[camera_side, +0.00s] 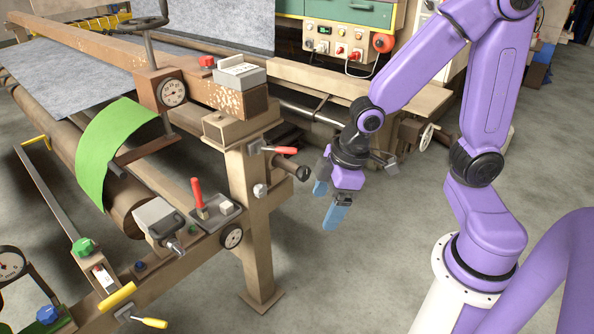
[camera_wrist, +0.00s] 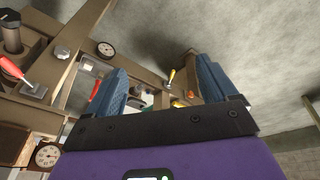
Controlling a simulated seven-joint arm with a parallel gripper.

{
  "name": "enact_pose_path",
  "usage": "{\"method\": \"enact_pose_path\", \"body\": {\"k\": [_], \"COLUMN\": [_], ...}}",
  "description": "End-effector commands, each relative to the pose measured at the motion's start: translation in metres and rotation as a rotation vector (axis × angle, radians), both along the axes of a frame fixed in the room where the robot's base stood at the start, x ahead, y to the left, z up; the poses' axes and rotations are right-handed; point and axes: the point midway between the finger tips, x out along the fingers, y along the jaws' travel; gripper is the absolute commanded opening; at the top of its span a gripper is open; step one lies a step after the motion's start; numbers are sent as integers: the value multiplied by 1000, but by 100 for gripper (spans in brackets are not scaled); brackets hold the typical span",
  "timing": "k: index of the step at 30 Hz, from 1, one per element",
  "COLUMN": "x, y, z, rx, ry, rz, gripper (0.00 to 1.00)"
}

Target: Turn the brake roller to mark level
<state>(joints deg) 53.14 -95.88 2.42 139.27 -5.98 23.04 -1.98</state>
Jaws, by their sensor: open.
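I cannot tell for sure which part is the brake roller. A brown roller (camera_side: 126,208) lies along the left of the wooden frame, with a green curved strip (camera_side: 110,142) above it. A short dark cylinder (camera_side: 290,169) sticks out from the frame post, below a red-handled lever (camera_side: 283,150). No level mark can be read. My gripper (camera_side: 328,203) is open and empty, pointing down in free air to the right of the post. In the wrist view, the frame shows between and left of its blue fingers (camera_wrist: 161,85).
Another dial (camera_side: 173,92) stands further back. A yellow-handled lever (camera_side: 150,322) is at the front. The floor right of the post is clear.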

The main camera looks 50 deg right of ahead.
Motion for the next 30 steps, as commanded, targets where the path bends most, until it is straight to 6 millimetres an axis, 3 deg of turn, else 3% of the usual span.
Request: {"method": "enact_pose_path", "body": {"k": [1,6,11,15,22,30], "x": [21,88,138,169,190,172], "y": [-6,-30,-69,-112,-193,-277], "z": [-11,-44,-76,-104,-148,-182], "rx": [14,87,156,217,320,422], "ry": [-22,-133,-236,-330,-501,-718], "rz": [-42,-150,-247,-334,-493,-686], "gripper": [86,86,86,86,86,86]}}
